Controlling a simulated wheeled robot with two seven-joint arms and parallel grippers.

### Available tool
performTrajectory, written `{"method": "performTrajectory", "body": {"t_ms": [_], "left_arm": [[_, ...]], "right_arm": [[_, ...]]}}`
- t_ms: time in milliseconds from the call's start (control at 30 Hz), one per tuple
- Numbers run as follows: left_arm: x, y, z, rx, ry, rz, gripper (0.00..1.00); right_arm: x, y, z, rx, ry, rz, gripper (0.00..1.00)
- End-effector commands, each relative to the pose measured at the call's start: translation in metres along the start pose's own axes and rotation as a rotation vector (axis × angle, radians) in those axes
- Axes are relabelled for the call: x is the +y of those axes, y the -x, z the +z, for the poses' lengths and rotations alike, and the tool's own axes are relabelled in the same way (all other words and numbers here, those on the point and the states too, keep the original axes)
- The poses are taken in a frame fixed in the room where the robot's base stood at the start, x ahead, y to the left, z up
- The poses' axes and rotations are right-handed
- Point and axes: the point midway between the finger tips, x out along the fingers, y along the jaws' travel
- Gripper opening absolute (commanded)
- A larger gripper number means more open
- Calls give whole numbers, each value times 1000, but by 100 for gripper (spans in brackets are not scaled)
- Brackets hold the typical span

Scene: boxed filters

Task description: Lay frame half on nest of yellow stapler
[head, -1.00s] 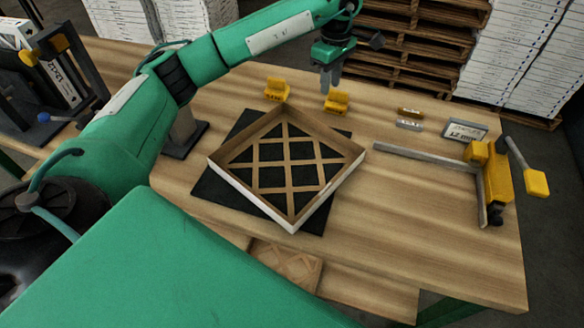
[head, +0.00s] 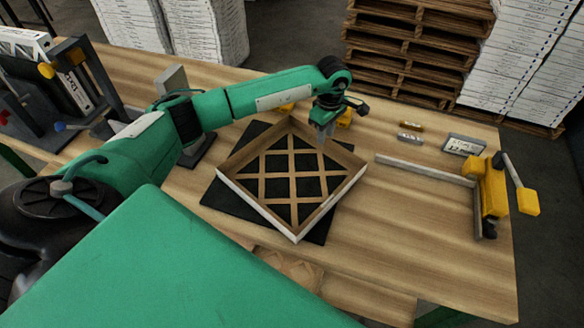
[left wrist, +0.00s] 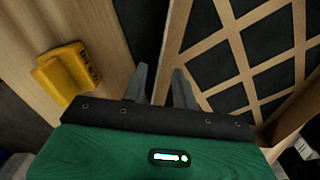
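The frame half (head: 230,182), a square cardboard tray with a lattice face, lies on a black mat (head: 215,200) mid-table. My left gripper (head: 325,140) points down at its far right wall. In the left wrist view the fingers (left wrist: 160,88) are apart, with the frame half's wall (left wrist: 172,45) running between them; I cannot tell whether they touch it. The yellow stapler (head: 493,188) stands at the table's right end. Its nest, an L of grey rails (head: 425,170), is empty. My right gripper is not in view.
A yellow block (head: 344,118) stands behind my gripper and also shows in the left wrist view (left wrist: 68,72). A second is mostly hidden by my arm. Small bars (head: 411,127) and a label stand (head: 464,145) are at the back right. The table front of the rails is clear.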

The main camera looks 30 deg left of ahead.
Motion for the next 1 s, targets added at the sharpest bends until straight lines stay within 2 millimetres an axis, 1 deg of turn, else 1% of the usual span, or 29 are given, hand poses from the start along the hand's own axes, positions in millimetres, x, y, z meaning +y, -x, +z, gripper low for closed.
{"method": "performTrajectory", "body": {"t_ms": [100,267,367,400,433,600,800,867,1000], "left_arm": [[0,-4,0,1,-1,1,28],[0,-5,0,1,-1,1,28],[0,-5,0,1,-1,1,11],[0,-5,0,1,-1,1,3],[0,-5,0,1,-1,1,0],[0,-4,0,0,-1,1,0],[0,-4,0,0,0,2,0],[1,-2,0,0,0,2,0],[1,8,0,0,0,3,0]], "right_arm": [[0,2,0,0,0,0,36],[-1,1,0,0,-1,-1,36],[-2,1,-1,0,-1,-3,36],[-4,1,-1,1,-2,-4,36],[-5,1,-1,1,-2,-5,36],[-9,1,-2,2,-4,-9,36],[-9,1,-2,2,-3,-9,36],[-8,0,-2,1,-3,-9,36],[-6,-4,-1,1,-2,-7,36]]}}
